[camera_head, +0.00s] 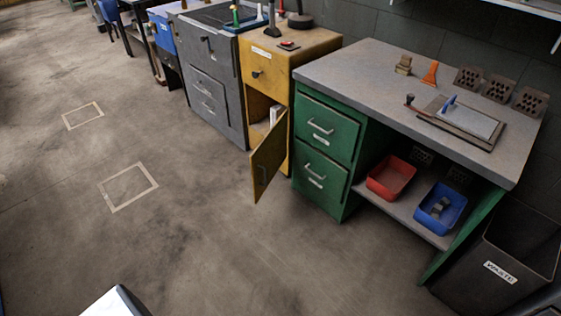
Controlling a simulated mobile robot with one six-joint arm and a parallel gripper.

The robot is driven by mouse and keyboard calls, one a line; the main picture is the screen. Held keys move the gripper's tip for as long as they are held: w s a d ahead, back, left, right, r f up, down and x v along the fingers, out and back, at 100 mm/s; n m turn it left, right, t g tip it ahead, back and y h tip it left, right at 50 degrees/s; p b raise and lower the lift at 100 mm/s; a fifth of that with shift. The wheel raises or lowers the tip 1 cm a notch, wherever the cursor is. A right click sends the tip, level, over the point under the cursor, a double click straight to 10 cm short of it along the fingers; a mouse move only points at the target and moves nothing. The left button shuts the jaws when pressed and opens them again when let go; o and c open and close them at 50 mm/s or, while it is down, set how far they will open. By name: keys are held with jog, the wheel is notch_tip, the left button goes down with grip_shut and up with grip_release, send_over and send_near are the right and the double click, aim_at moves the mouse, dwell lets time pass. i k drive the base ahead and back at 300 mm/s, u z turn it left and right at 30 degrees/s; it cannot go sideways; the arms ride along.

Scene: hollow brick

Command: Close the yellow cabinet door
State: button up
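The yellow cabinet (301,50) stands against the back wall between a grey cabinet and a green workbench. Its lower door (267,158) is hinged at the right and stands well open, swung out over the floor. White items (275,113) show inside the opened compartment. The drawer above the door is closed and has a dark knob. My gripper is not in view, so its state does not show.
A green workbench (400,80) stands just right of the open door, with a red bin (391,178) and a blue bin (440,208) on its shelf. A grey cabinet (211,85) is at the left. A waste bin (505,260) stands at the lower right. The floor in front is clear.

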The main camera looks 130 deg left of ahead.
aim_at(266, 159)
jog(key=z, duration=0.95)
jog(key=k, duration=0.1)
jog(key=u, duration=2.7)
jog(key=k, duration=0.15)
jog(key=u, duration=2.2)
jog(key=k, duration=0.4)
jog(key=u, duration=0.4)
